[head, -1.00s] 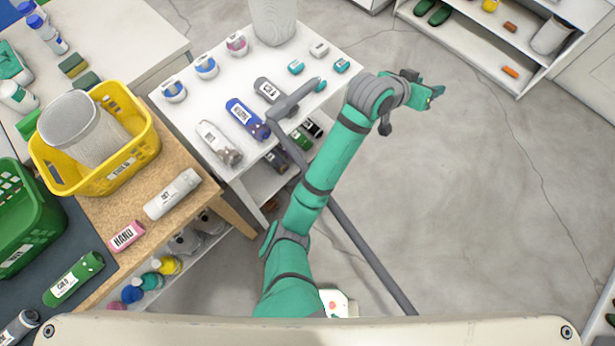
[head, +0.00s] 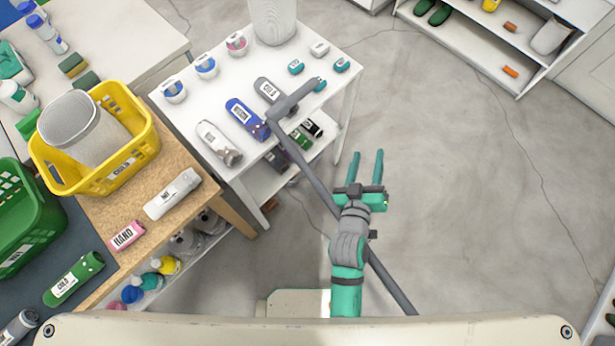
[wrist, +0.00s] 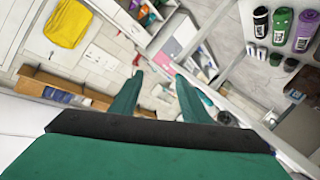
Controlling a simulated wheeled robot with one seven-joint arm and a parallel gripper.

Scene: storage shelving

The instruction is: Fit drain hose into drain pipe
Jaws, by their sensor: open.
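My gripper (head: 367,156) is open and empty in the head view, over the floor right of the white table, fingers pointing toward the picture's top. Its two green fingers also show apart in the wrist view (wrist: 159,78), with nothing between them. A bent grey tube (head: 316,178) runs diagonally from the white table's right edge to the lower right, left of my gripper and behind my arm. I cannot tell whether this tube is the drain hose or the drain pipe. No other hose or pipe opening is clearly identifiable.
The white table (head: 186,113) carries labelled bottles and small containers. A yellow basket (head: 148,150) holds a grey canister, on a wooden-topped bench (head: 95,212). Shelving (head: 535,85) stands at upper right. Concrete floor (head: 470,200) is clear to the right.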

